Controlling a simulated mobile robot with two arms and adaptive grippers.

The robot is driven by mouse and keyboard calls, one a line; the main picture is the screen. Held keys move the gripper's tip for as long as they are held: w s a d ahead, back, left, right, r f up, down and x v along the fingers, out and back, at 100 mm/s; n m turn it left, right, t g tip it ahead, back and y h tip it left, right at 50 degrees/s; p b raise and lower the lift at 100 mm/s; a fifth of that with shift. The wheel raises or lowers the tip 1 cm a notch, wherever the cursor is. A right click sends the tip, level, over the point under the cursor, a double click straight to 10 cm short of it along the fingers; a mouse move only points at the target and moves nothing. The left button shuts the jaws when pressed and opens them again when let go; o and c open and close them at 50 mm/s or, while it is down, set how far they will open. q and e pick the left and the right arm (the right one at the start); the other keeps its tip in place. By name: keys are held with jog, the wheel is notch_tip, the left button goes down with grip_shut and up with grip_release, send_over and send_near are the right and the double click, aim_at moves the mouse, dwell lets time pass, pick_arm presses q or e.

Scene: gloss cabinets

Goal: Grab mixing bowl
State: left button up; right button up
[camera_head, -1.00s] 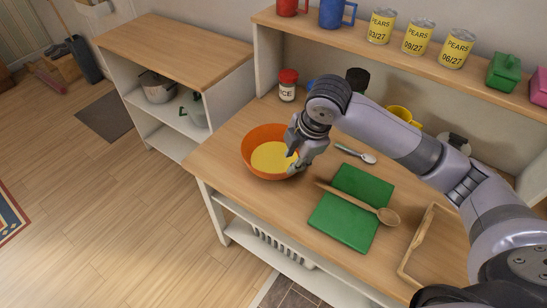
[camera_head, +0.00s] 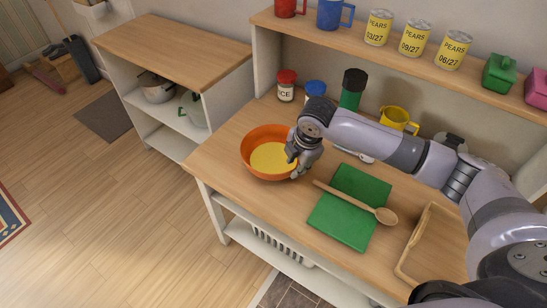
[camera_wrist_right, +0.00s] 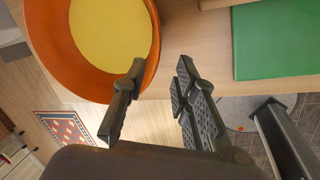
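The mixing bowl (camera_head: 249,148) is orange with a yellow inside and stands upright on the wooden counter. It also shows in the right wrist view (camera_wrist_right: 85,78), at the upper left. My right gripper (camera_head: 294,171) is at the bowl's right rim, pointing down. In the right wrist view its two fingers (camera_wrist_right: 160,66) are apart. One finger overlaps the bowl's rim and the other is outside it, over the counter. Whether either finger touches the bowl is not clear. My left gripper is not in view.
A green board (camera_head: 345,218) with a wooden spoon (camera_head: 383,214) lies right of the bowl. A red-lidded jar (camera_head: 286,88), a green bottle (camera_head: 350,97) and a yellow mug (camera_head: 396,118) stand behind. A wooden frame-like object (camera_head: 408,256) lies at right. The counter's front-left edge is near the bowl.

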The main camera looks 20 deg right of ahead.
aim_at(290, 170)
jog(key=x, duration=0.3)
jog(key=p+x, duration=0.1)
jog(key=x, duration=0.1)
jog(key=shift+w+a+f, duration=0.2)
jog(key=shift+w, duration=0.2)
jog(key=shift+c, duration=0.2)
grip_shut()
dwell(0.5)
jog(key=shift+w+r, duration=0.1)
jog(key=shift+r, duration=0.1)
